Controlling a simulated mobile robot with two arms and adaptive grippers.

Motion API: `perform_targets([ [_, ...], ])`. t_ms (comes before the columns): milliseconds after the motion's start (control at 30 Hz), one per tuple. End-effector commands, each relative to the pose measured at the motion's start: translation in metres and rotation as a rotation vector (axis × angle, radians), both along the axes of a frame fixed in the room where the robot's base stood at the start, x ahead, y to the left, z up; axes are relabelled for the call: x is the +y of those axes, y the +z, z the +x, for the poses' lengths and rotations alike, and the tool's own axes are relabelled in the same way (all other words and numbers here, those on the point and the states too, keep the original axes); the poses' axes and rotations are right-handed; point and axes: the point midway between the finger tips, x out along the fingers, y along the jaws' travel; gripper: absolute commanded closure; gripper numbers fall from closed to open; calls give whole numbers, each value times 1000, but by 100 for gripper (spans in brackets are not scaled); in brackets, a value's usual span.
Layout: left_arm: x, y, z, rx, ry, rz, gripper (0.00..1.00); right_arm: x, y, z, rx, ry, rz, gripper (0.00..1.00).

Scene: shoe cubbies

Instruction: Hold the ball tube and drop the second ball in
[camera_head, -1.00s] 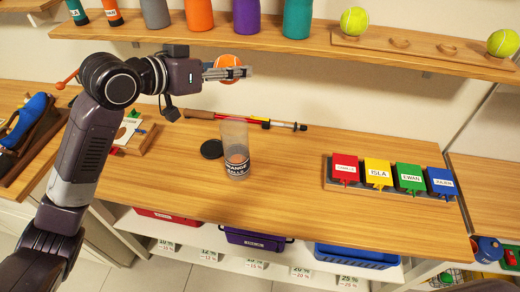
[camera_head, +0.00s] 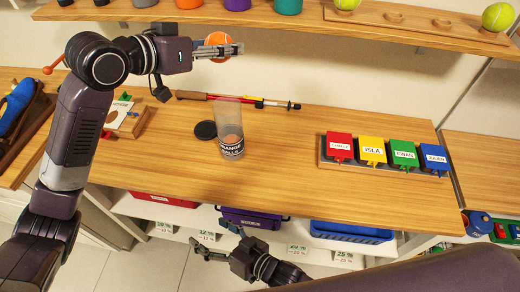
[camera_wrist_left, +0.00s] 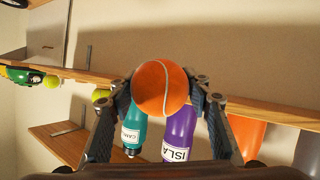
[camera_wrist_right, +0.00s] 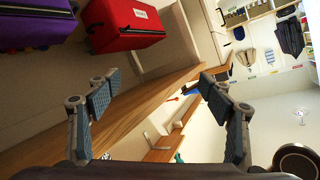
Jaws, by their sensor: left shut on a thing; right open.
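A clear ball tube (camera_head: 228,115) labelled for orange balls stands upright on the wooden counter, with one orange ball (camera_head: 230,140) showing near its bottom. My left gripper (camera_head: 219,50) is shut on an orange ball (camera_head: 217,40), held above and behind the tube in the head view. The held ball also shows between the fingers in the left wrist view (camera_wrist_left: 160,88). My right gripper (camera_head: 210,238) is open and empty, low in front of the counter's front edge and apart from the tube. A dark round lid (camera_head: 206,130) lies beside the tube.
A red and black rod (camera_head: 250,102) lies behind the tube. A shelf (camera_head: 270,25) with bottles and yellow tennis balls runs above. Counter between tube and rack is clear.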

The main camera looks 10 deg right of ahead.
Motion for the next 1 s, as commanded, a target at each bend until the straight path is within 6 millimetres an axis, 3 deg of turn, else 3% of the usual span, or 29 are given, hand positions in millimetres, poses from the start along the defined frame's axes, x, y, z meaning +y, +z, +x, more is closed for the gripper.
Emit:
perform_targets([
  [100, 0, 0, 0, -1, 0, -1, 80, 23, 69, 0, -69, 46, 150, 26],
  [167, 0, 0, 0, -1, 0, -1, 80, 22, 104, 8, -116, 56, 228, 26],
  [200, 0, 0, 0, -1, 0, -1, 80, 13, 123, 20, -155, 54, 269, 26],
  [300, 0, 0, 0, -1, 0, -1, 80, -23, 155, 55, -266, 42, 291, 26],
  [500, 0, 0, 0, -1, 0, -1, 80, -107, 157, 114, -424, -15, 61, 26],
  [633, 0, 0, 0, -1, 0, -1, 80, -143, 161, 137, -484, -43, -44, 26],
  [800, 0, 0, 0, -1, 0, -1, 80, -163, 164, 150, -518, -61, -106, 26],
  [1000, 0, 0, 0, -1, 0, -1, 80, -152, 165, 168, -522, -63, -111, 26],
])
